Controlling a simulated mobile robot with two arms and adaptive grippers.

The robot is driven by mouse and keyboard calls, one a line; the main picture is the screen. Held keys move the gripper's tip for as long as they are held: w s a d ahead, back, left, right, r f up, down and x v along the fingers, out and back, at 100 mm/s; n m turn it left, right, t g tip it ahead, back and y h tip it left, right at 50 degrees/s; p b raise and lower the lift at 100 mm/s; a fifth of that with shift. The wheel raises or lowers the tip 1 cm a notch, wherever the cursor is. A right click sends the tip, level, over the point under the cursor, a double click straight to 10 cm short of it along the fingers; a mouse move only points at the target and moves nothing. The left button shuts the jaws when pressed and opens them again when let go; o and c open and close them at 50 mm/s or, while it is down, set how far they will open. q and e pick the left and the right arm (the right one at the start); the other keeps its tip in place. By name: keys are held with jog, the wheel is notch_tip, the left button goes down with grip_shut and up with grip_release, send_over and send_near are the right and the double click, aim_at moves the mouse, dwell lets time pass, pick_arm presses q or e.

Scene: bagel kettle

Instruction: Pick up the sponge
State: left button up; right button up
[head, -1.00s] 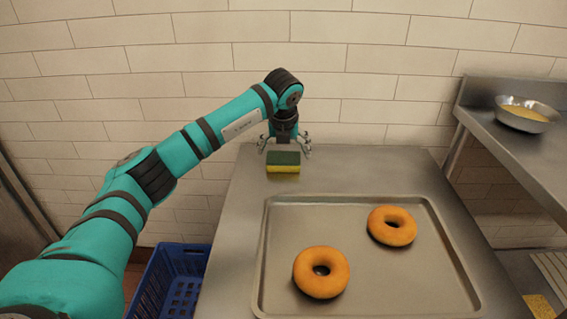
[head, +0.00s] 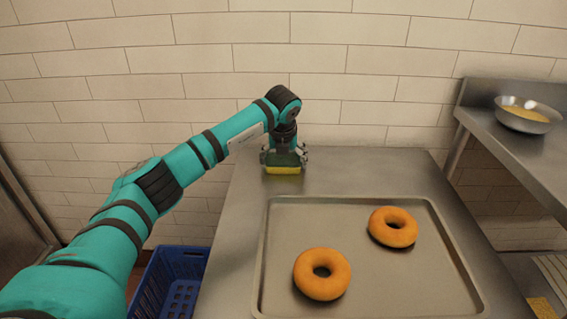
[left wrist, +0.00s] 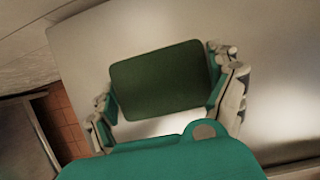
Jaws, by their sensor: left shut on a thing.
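The sponge has a dark green top and a yellow lower layer. In the head view the sponge (head: 283,169) is at the far end of the metal table, near the tiled wall. My left gripper (head: 284,158) is over it from above, with a finger on each side, shut on it. In the left wrist view the sponge's green face (left wrist: 160,80) fills the space between the fingers of the left gripper (left wrist: 167,92). I cannot tell whether the sponge is clear of the table. My right gripper is not in view.
A metal tray (head: 350,220) with two bagels, one at front left (head: 322,274) and one at back right (head: 393,227), lies on the table. A blue crate (head: 172,280) is left of the table. A bowl (head: 527,114) stands on a raised shelf at right.

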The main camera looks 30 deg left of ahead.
aim_at(284, 158)
pick_arm(q)
jog(key=shift+r, duration=0.6)
notch_tip(284, 158, up, 3)
jog(key=shift+f+p, duration=0.1)
jog(key=shift+p, duration=0.35)
jog(key=s+d, duration=0.3)
jog(key=d, duration=0.1)
jog(key=s+d, duration=0.3)
jog(key=s+d+r, duration=0.1)
jog(key=s+d, duration=0.3)
jog(key=shift+d, duration=0.35)
jog(key=shift+s+d, duration=0.15)
jog(key=shift+d, duration=0.05)
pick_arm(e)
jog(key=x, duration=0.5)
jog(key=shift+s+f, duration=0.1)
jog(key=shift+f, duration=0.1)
pick_arm(q)
jog(key=shift+o, duration=0.2)
